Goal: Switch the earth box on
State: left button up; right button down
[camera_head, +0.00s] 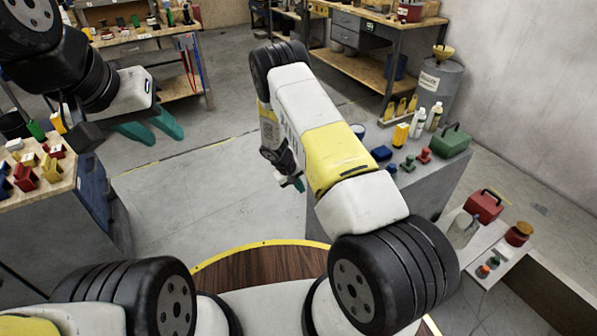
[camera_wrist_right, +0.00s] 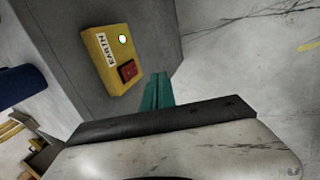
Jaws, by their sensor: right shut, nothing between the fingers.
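The earth box (camera_wrist_right: 112,60) is a yellow box on the side of a grey cabinet, with a white lettered label, a red switch (camera_wrist_right: 128,71) and a small round lamp (camera_wrist_right: 122,39) that looks pale and bright. The switch's position is too small to tell. My right gripper (camera_wrist_right: 157,90) has green fingers, shut and empty, just to the right of the switch; I cannot tell whether they touch the box. In the head view the right gripper (camera_head: 291,182) is partly hidden by my arm, and the earth box is not visible. My left gripper (camera_head: 150,129) is open and empty over the floor.
A grey cabinet (camera_head: 437,190) at the right carries bottles, a green case (camera_head: 450,140) and small coloured items. A low white stand with a red box (camera_head: 483,206) is nearer. A workbench (camera_head: 35,195) with coloured blocks is at the left. The floor between is clear.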

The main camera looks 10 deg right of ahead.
jog(key=shift+a+v, duration=0.2)
jog(key=shift+v, duration=1.45)
jog(key=shift+s+f, duration=0.1)
jog(key=shift+f, duration=0.05)
